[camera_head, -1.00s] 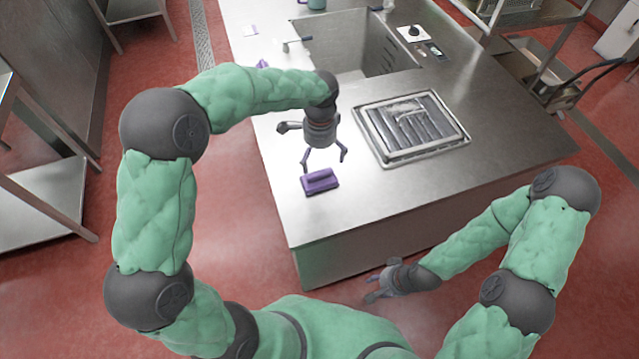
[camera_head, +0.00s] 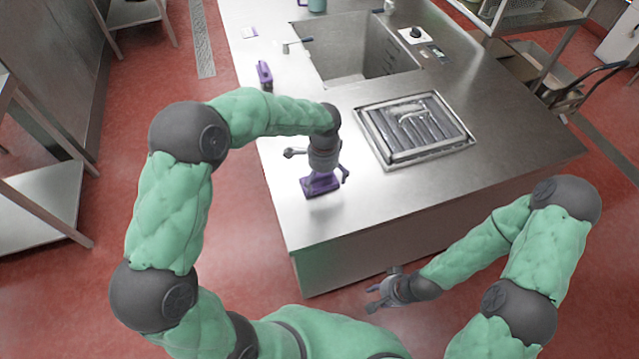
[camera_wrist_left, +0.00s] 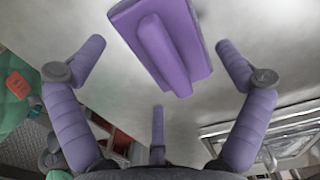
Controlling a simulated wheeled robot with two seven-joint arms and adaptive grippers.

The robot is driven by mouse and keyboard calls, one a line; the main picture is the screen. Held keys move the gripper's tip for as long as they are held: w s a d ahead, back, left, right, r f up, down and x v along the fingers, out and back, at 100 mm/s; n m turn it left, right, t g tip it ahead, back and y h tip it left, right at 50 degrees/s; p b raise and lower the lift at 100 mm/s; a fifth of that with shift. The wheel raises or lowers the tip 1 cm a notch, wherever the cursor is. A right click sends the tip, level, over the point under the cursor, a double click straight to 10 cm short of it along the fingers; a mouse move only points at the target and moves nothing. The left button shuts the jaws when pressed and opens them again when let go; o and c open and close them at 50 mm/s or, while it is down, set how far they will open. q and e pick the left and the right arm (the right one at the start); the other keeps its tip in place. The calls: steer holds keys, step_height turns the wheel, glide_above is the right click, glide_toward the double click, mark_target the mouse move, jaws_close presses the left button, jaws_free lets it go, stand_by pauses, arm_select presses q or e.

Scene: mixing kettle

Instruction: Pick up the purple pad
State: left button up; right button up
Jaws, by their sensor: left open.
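The purple pad (camera_head: 318,188) is a flat block with a raised grip bar, lying on the metal counter near its left front edge. In the left wrist view, the pad (camera_wrist_left: 165,42) lies between the spread fingers, towards the top of the picture, with space on both sides. My left gripper (camera_head: 326,180) is open, low over the pad, and partly hides it in the head view. My right gripper (camera_head: 372,298) hangs in front of the counter, away from the pad; its fingers look spread and empty.
A metal grate (camera_head: 414,130) is set in the counter (camera_head: 385,185) to the right of the pad. A sink (camera_head: 360,45) lies behind. Another purple object (camera_head: 264,74) stands near the left edge, beyond my left arm. Bare counter surrounds the pad.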

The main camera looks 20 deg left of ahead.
mark_target(324, 185)
arm_select(q)
steer(key=shift+f, duration=0.5)
steer(key=c, duration=1)
steer(key=shift+c, duration=0.2)
steer(key=shift+r, duration=0.2)
steer(key=shift+r, duration=0.3)
steer(key=r, duration=0.1)
steer(key=r+p, duration=0.2)
steer(key=shift+s+d+r, duration=0.2)
steer(key=shift+s+r, duration=0.05)
steer(key=shift+s, duration=0.05)
steer(key=s+d+r+p, duration=0.4)
steer(key=s+d+r, duration=0.3)
steer(key=s, duration=0.4)
steer(key=shift+d+r, duration=0.15)
steer(key=shift+r, duration=0.7)
